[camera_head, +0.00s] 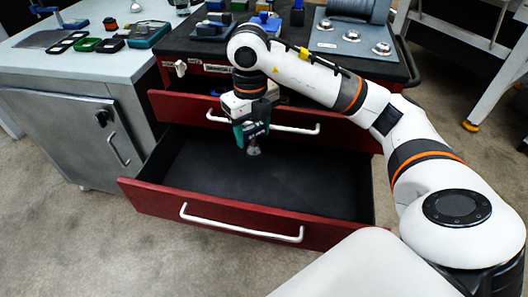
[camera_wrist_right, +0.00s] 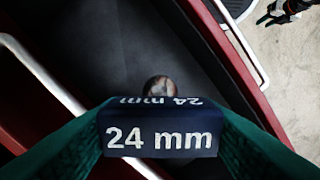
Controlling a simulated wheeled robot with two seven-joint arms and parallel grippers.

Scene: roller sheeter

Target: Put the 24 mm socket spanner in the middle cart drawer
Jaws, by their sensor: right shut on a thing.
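The 24 mm socket spanner (camera_wrist_right: 160,138) is held in my right gripper (camera_head: 253,132). Its dark block shows "24 mm" between the green fingers in the right wrist view, with a round metal end beyond. In the head view its metal end (camera_head: 253,150) points down over the pulled-out red drawer (camera_head: 310,227). The dark floor of this drawer shows bare. I cannot tell whether the spanner touches it. The gripper is shut on the spanner. My left gripper is not in view.
Above the open drawer, another red drawer front (camera_head: 335,137) with a white handle stands partly forward, close to my right arm. The cart top (camera_head: 400,70) holds several items. A grey cabinet (camera_head: 85,130) with small trays on top stands at left.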

